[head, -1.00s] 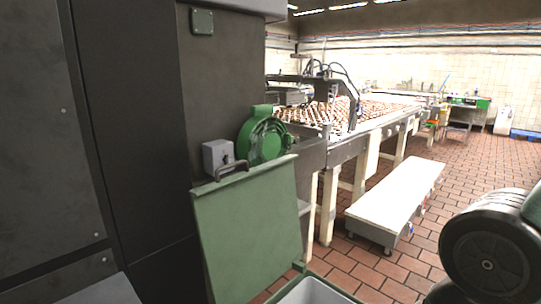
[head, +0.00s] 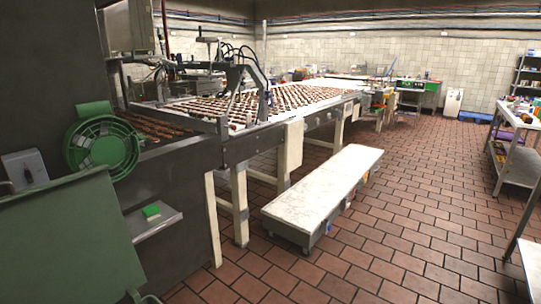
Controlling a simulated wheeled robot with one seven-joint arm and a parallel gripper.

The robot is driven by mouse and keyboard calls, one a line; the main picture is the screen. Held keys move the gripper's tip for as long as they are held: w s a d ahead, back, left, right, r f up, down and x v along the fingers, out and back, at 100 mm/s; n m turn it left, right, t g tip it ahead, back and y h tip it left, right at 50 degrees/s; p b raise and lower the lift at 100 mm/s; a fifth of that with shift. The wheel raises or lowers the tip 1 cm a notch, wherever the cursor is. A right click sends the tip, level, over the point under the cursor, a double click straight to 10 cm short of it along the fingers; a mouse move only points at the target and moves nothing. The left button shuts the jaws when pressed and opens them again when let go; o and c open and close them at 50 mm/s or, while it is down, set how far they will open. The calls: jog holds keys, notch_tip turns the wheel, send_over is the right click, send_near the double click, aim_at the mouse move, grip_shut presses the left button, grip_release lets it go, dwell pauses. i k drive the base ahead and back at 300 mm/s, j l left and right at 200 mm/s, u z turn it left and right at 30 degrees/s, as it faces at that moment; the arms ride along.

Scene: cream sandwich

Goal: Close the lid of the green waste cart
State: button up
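The green lid (head: 72,243) of the waste cart stands raised at the lower left in the head view, its flat panel upright and slightly tilted. Its left and lower parts run out of the picture. The body of the cart is not in view now. My gripper is not in view.
A dark machine (head: 50,90) with a round green fan housing (head: 101,147) stands behind the lid. A conveyor table (head: 262,140) carries many small cakes. A low white platform (head: 325,190) stands on the tiled floor (head: 400,235). Shelves and a table (head: 520,165) stand at right.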

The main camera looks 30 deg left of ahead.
aim_at(66, 240)
jog(key=i+l+u, duration=0.2)
jog(key=i, duration=0.3)
jog(key=i+l+u, duration=0.1)
jog(key=i+u, duration=0.15)
jog(key=i, duration=0.3)
jog(key=i+l+u, duration=0.2)
jog(key=i, duration=0.3)
jog(key=i+u, duration=0.2)
jog(key=u, duration=0.2)
jog(key=i+l+u, duration=0.1)
jog(key=i+u, duration=0.15)
jog(key=u, duration=0.15)
jog(key=i+l+u, duration=0.15)
jog(key=u, duration=0.25)
jog(key=i+l+u, duration=0.2)
jog(key=u, duration=0.2)
jog(key=i+l+u, duration=0.1)
jog(key=l+u, duration=0.3)
jog(key=j, duration=0.1)
